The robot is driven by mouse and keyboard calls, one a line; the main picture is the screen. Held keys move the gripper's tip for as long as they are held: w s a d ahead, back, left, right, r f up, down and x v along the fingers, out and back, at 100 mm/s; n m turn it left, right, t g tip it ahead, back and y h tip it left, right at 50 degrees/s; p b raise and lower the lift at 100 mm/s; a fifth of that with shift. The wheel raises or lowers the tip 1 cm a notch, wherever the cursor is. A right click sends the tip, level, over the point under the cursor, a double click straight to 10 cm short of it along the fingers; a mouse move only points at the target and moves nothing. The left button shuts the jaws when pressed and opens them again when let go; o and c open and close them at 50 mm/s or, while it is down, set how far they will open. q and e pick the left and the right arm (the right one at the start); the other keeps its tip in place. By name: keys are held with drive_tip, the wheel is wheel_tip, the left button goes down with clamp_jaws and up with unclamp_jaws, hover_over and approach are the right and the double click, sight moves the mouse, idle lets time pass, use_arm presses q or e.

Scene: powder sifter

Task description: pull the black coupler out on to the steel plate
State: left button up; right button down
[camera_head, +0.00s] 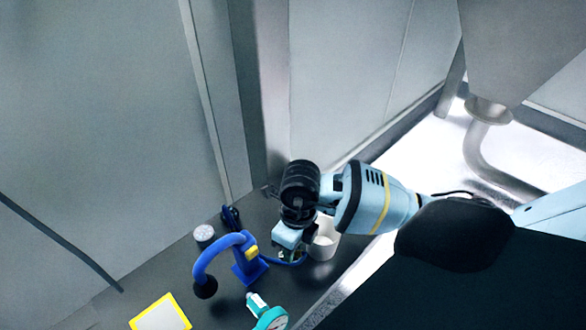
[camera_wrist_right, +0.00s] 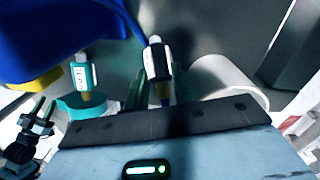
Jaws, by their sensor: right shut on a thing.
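The black coupler (camera_wrist_right: 157,60), with a white label and a dark blue cable at its upper end, stands upright at the middle of the right wrist view. My right gripper (camera_wrist_right: 165,100) is shut on its lower end; its fingertips are partly hidden by the gripper body. In the head view my right gripper (camera_head: 297,247) is low over the dark bench, beside a white cup, and hides most of the coupler. I cannot tell which surface is the steel plate; a bright metal surface (camera_head: 425,140) lies beyond the bench. My left gripper is not in view.
A blue curved stand (camera_head: 243,270) is just left of my right gripper. The white cup (camera_head: 325,240) is close on its right. A teal connector (camera_head: 257,302), a grey-topped cylinder (camera_head: 204,234) and a yellow-edged card (camera_head: 161,314) are on the bench (camera_head: 170,275).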

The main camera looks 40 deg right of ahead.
drive_tip(key=c, duration=1.1)
unclamp_jaws()
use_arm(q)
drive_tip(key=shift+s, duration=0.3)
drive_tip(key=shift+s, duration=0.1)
use_arm(e)
drive_tip(key=shift+r, duration=0.1)
drive_tip(key=r, duration=0.6)
drive_tip(key=shift+w+d+r+p, duration=0.1)
drive_tip(key=shift+d+r+p, duration=0.2)
drive_tip(key=shift+d+r, duration=0.05)
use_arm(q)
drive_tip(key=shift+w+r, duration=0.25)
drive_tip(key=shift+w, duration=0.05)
use_arm(e)
drive_tip(key=shift+r, duration=0.45)
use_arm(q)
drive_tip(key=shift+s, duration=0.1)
